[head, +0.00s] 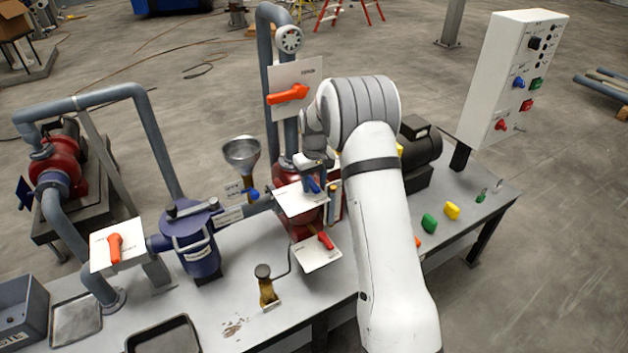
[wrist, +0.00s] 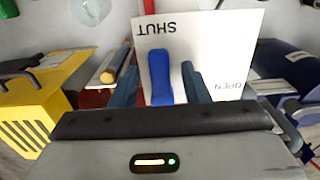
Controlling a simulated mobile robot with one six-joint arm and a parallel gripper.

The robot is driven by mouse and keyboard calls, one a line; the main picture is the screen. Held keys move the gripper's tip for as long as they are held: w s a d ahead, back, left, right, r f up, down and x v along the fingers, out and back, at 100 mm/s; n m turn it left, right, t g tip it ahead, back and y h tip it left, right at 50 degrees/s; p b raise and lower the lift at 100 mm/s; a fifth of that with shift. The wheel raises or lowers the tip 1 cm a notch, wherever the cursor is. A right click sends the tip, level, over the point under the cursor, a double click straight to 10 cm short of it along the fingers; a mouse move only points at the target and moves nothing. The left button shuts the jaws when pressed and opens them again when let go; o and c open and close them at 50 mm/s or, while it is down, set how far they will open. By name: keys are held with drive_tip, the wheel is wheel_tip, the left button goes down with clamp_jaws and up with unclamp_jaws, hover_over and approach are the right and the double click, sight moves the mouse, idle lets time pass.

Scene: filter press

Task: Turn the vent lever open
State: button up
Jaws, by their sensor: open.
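A blue lever (wrist: 160,76) stands on a white plate (wrist: 225,45) marked SHUT and OPEN; I take it for the vent lever, though I can read no vent label. Its visible end lies on the SHUT side. My gripper (wrist: 162,84) is open, with one blue-grey finger on each side of the lever. I cannot tell whether either finger touches it. In the head view the blue lever (head: 313,185) and its plate (head: 294,202) are beside the red vessel, partly behind my gripper (head: 320,177). The lever's lower part is hidden in the wrist view.
A plate with a red lever (head: 326,240) sits just below. An orange lever (head: 288,94) is on the upright pipe, another (head: 115,248) at left. A funnel (head: 242,153), a blue strainer pot (head: 192,243) and a dark motor (head: 420,143) crowd the bench. A control panel (head: 512,80) stands right.

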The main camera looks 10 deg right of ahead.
clamp_jaws()
idle(0.4)
drive_tip(key=m+b, duration=0.1)
drive_tip(key=a+m+b, duration=0.1)
drive_tip(key=shift+s+f+m, duration=0.1)
drive_tip(key=shift+m, duration=0.3)
drive_tip(key=shift+w+a+m+b, duration=0.45)
drive_tip(key=shift+a+m+b, duration=0.2)
drive_tip(key=shift+m, duration=1.9)
drive_tip(key=shift+w+a+m+b, duration=0.5)
drive_tip(key=shift+a+m+b, duration=0.2)
drive_tip(key=shift+m, duration=1.8)
drive_tip(key=shift+w+a+m+b, duration=0.45)
drive_tip(key=shift+a+m+b, duration=0.2)
drive_tip(key=shift+m, duration=1.9)
